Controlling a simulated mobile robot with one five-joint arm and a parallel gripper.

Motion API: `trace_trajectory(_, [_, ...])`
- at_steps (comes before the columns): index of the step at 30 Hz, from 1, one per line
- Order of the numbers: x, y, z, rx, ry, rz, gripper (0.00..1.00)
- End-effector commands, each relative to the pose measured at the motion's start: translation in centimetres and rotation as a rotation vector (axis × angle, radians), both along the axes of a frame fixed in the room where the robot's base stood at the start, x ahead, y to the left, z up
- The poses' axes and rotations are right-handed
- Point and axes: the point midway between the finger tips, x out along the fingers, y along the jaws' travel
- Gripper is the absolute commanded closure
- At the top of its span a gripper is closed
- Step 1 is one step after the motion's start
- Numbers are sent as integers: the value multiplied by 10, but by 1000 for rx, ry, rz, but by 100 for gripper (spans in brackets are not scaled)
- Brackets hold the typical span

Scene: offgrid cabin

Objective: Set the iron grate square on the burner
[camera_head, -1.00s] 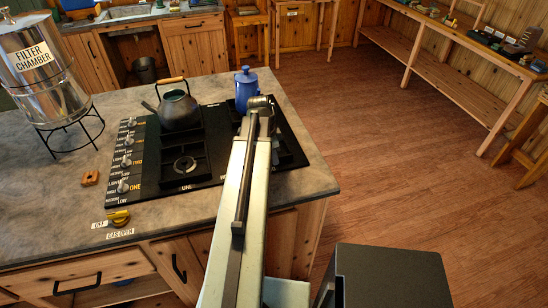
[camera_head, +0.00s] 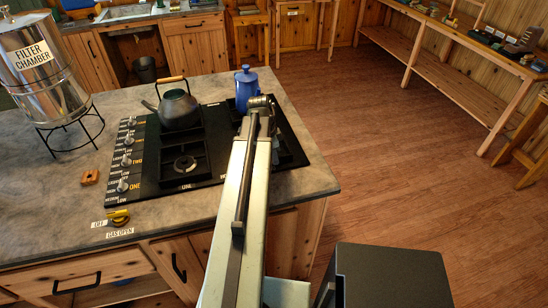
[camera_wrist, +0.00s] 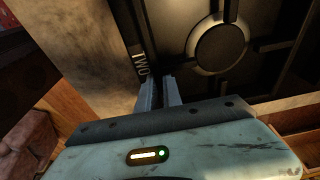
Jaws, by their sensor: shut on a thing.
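The iron grate (camera_wrist: 276,44) is a dark frame with bars, seen around the round burner (camera_wrist: 222,46) in the wrist view. My gripper (camera_wrist: 160,84) is shut on the grate's edge, beside the "TWO" label on the stove. The small gap between the fingers is dark, so the exact grip is hard to see. I cannot tell whether the grate is fully seated or slightly raised. In the head view my arm hides the gripper and most of this burner; dark bars of the grate (camera_head: 288,148) show right of the arm.
A grey kettle (camera_head: 178,108) stands on the back left of the black cooktop (camera_head: 150,185). A blue pot (camera_head: 246,90) stands close behind my arm's end. A front-left burner (camera_head: 185,164) is uncovered by pots. A filter chamber (camera_head: 45,75) stands at left.

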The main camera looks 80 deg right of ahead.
Motion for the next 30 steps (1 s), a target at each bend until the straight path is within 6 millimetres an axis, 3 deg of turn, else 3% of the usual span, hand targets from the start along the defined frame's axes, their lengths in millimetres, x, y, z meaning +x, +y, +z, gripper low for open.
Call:
trace_trajectory(13, [0, 0, -2, -1, 0, 0, 100])
trace_trajectory(16, [0, 0, -1, -1, 0, 0, 68])
trace_trajectory(23, [0, 0, -1, 0, 0, 0, 65])
trace_trajectory(24, [0, 0, -2, 1, 0, 0, 62])
trace_trajectory(27, [0, 0, -2, 1, 0, 0, 39])
trace_trajectory(30, [0, 0, -2, 0, 0, 0, 39])
